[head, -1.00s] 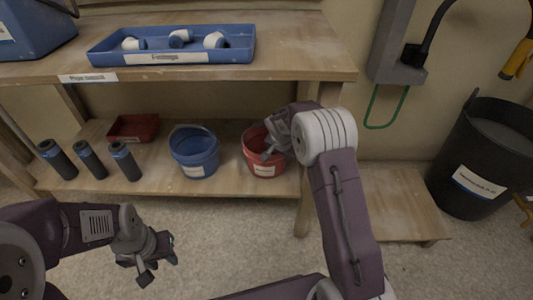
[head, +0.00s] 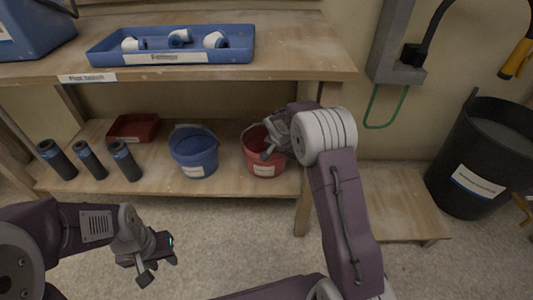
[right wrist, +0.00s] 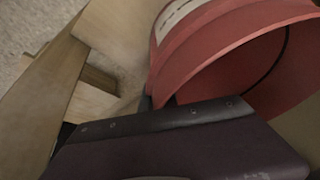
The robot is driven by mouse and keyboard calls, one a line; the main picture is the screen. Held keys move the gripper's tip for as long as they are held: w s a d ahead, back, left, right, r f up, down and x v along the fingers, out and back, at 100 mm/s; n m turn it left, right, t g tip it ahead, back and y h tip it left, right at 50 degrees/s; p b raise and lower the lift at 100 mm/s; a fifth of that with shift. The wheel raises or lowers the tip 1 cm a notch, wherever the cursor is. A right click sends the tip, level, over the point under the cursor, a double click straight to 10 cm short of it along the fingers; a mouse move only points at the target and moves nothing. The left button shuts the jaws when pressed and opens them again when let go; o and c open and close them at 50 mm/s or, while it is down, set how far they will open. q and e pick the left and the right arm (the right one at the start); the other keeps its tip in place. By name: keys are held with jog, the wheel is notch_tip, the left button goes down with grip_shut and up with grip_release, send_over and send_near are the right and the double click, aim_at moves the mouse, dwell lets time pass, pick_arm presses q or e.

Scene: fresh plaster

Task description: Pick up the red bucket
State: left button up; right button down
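The red bucket (head: 265,166) stands upright on the lower shelf (head: 225,181), close to its right end, with a white label on its front. My right gripper (head: 267,153) reaches over the bucket's right side, with its tips at the rim and opening. Part of the bucket is hidden behind it. In the right wrist view the red bucket (right wrist: 200,50) fills the upper right, with its opening to the right. My gripper's body hides most of the fingers there, so I cannot see whether they close on the rim. My left gripper (head: 160,272) is open and empty above the floor.
A blue bucket (head: 194,158) stands left of the red one. A red tray (head: 134,128) and several dark cylinders (head: 88,160) are further left. The upper shelf (head: 290,60) with a blue tray (head: 185,58) overhangs them. A black bin (head: 480,165) stands at the right.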

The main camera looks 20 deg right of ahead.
jog(key=shift+r, duration=0.1)
notch_tip(320, 180, up, 4)
jog(key=p, duration=0.3)
jog(key=shift+p, duration=0.35)
jog(key=s+a, duration=0.9)
jog(key=s, duration=0.6)
jog(key=shift+a+f+b, duration=0.3)
jog(key=shift+a+b, duration=0.05)
jog(key=shift+a, duration=0.05)
jog(key=shift+r, duration=0.1)
